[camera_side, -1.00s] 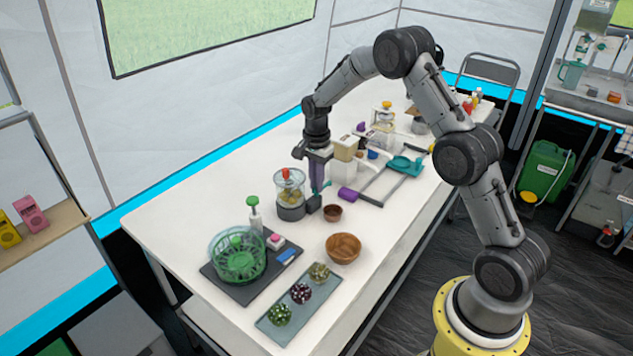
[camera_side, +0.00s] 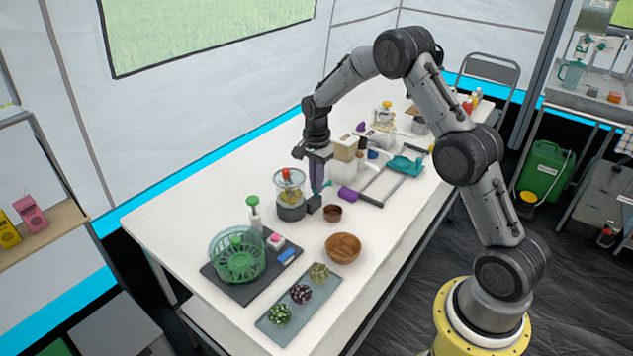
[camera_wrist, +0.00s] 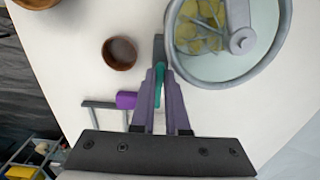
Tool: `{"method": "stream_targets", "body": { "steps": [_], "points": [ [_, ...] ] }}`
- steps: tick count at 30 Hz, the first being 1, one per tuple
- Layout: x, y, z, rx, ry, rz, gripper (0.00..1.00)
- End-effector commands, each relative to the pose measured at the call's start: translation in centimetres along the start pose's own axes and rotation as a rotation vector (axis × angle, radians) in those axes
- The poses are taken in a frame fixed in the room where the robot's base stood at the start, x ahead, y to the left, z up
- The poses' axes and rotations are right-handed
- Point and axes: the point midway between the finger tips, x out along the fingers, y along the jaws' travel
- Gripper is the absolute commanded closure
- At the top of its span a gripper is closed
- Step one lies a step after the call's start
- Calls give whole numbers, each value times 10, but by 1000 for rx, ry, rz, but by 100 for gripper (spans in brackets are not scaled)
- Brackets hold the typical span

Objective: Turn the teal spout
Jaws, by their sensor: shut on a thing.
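The teal spout (camera_wrist: 160,86) shows as a narrow upright strip between my gripper's two purple fingers in the wrist view. A bit of the teal spout (camera_side: 326,184) also shows beside the fingertips in the side view. My gripper (camera_wrist: 160,78) is shut on the spout, one finger on each side of it. In the side view my gripper (camera_side: 317,188) points down just right of a clear jar with a grey base (camera_side: 291,211). A dark grey block (camera_side: 314,204) sits under the fingertips. The fingers hide much of the spout.
A small brown bowl (camera_side: 333,213) stands close to the right of my gripper. A purple cylinder (camera_side: 348,193) on a grey frame lies beyond it. A larger wooden bowl (camera_side: 343,248) and a green-basket spinner (camera_side: 238,254) stand nearer the front.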

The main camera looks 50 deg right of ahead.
Motion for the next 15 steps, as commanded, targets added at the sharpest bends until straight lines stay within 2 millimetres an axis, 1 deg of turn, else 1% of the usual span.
{"method": "stream_targets", "body": {
  "steps": [8, 15],
  "points": [
    [-2, 0, 0, 75, 0, 1, 100],
    [-2, 0, 0, 249, 0, 1, 100]
  ]
}}
